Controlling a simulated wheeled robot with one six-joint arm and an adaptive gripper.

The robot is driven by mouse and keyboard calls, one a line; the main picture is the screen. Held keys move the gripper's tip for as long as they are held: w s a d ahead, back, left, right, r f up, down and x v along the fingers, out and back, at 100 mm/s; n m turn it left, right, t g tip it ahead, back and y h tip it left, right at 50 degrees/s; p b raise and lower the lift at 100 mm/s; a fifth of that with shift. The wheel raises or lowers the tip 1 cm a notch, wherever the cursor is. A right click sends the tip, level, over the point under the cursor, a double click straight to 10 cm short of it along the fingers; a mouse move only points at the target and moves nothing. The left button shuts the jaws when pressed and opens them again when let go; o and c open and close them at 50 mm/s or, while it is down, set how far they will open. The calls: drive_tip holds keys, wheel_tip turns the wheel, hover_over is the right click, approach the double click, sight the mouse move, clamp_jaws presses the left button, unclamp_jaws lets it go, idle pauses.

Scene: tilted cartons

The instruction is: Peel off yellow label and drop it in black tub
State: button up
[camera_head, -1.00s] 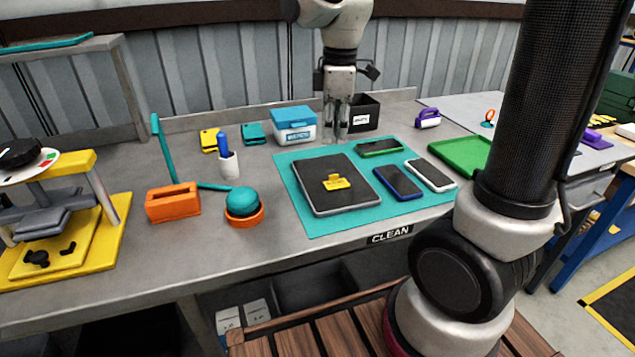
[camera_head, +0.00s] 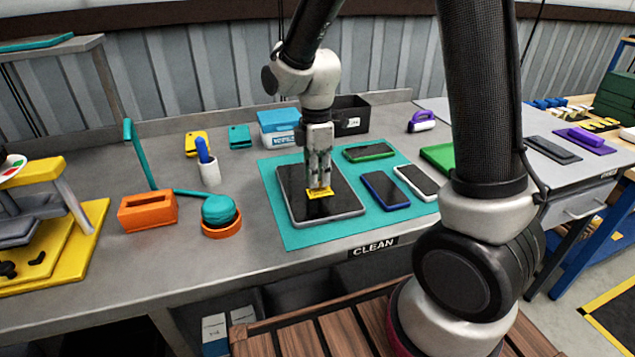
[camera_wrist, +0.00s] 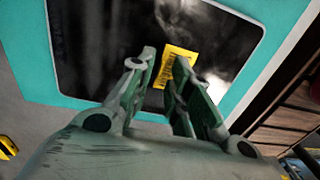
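The yellow label (camera_head: 314,195) lies on the dark screen of a grey-edged tablet (camera_head: 345,207) in the head view. In the wrist view the label (camera_wrist: 178,62) shows dark printed lines on the tablet screen (camera_wrist: 100,50). My gripper (camera_head: 319,186) points down over the label, its fingertips at or very close to it. In the wrist view my gripper (camera_wrist: 165,62) has its two fingers apart, one on each side of part of the label. Whether they touch it is unclear. The black tub (camera_head: 364,112) stands at the back of the bench, partly behind my gripper's arm.
The tablet lies on a teal mat (camera_head: 300,236). Green (camera_head: 369,152), blue (camera_head: 386,190) and white phones (camera_head: 416,182) lie right of it. A blue-and-white box (camera_head: 277,128) stands behind. A white cup (camera_head: 209,172) and an orange holder (camera_head: 147,207) stand left.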

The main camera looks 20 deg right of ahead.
drive_tip(key=shift+f, duration=0.4)
clamp_jaws()
wheel_tip(320, 180, up, 8)
drive_tip(key=shift+w, duration=0.15)
idle(1.5)
